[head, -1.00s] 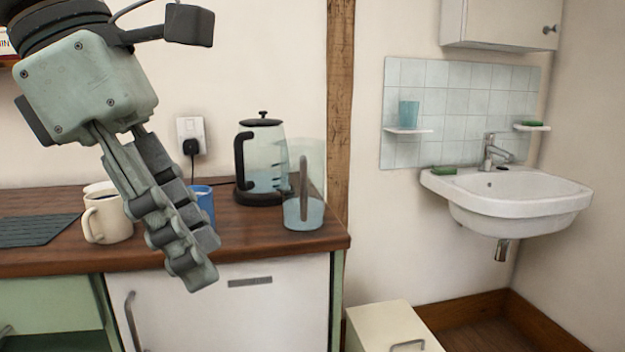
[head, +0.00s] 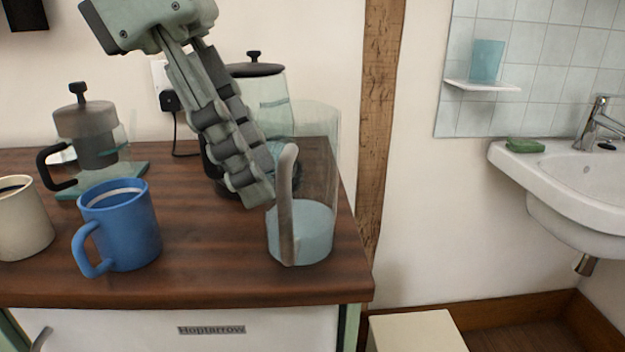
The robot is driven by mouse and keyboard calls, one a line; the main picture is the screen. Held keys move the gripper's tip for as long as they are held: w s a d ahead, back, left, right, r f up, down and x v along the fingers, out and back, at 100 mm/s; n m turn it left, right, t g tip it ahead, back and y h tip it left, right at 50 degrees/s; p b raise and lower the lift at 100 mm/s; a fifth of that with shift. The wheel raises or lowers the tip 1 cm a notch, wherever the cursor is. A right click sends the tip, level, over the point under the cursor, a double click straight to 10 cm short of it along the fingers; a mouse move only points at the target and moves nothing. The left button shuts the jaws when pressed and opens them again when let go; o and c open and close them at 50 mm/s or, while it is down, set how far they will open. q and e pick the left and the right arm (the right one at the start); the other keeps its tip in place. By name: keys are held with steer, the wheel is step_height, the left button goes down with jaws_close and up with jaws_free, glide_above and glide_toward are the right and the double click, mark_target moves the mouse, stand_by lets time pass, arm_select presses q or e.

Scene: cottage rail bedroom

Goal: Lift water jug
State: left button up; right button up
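The water jug (head: 316,190) is clear, with water in its lower part and a pale grey handle on the side facing me. It stands upright near the right end of the wooden counter. My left gripper (head: 256,192) comes down from the upper left, its fingertips just left of the jug's handle and rim. I see the fingers edge-on and overlapping, so their gap is hidden. I cannot tell whether they touch the jug. My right gripper is not in view.
A kettle (head: 268,88) stands behind my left gripper. A blue mug (head: 122,228), a cream mug (head: 20,220) and a French press (head: 92,135) stand on the counter (head: 200,275) to the left. A wooden post (head: 378,120) rises beyond its right edge; a sink (head: 560,190) is farther right.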

mark_target(288, 251)
arm_select(q)
steer(key=x, duration=0.7)
steer(key=shift+w+d+f, duration=0.15)
steer(key=shift+f, duration=0.2)
jaws_close()
steer(key=shift+r, duration=0.15)
